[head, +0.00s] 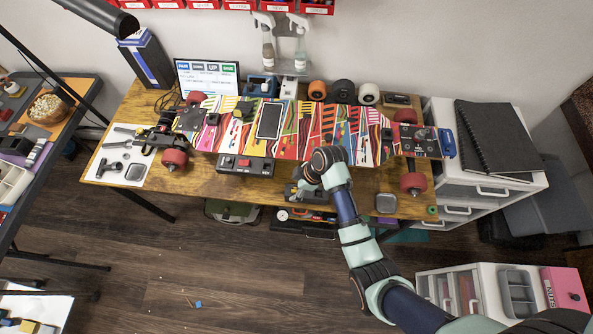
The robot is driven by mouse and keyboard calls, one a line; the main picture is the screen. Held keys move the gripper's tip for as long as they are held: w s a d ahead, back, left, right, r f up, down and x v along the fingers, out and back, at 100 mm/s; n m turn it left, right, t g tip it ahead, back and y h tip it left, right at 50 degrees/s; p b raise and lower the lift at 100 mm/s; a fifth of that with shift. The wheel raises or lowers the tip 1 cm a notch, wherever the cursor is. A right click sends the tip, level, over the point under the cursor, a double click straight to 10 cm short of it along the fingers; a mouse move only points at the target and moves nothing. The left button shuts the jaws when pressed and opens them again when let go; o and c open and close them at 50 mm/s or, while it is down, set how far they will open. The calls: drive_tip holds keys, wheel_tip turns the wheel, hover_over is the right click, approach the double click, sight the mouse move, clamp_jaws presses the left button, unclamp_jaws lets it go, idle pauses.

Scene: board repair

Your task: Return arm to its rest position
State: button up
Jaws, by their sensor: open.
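My arm reaches in from the bottom right of the head view to the front edge of the wooden workbench (140,101). My gripper (306,194) is at the front of the bench, below the middle of a colourful skateboard-like board (350,118). Its fingers are small and dark here, partly covered by my wrist. I see nothing held in it. The board lies along the bench with red wheels (175,160) at its ends. A dark phone-like panel (269,120) lies on its middle.
A black control box with a red button (246,165) sits left of my gripper. White drawers (462,190) with a black notebook (487,140) stand at the right. A pink box (565,288) and small drawers (465,287) are near my arm. The floor (190,260) at lower left is mostly clear.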

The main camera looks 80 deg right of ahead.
drive_tip(key=shift+r, duration=0.1)
drive_tip(key=shift+r+p, duration=1.4)
drive_tip(key=shift+p, duration=0.35)
wheel_tip(320, 180, up, 6)
drive_tip(key=p, duration=0.6)
drive_tip(key=shift+r, duration=0.1)
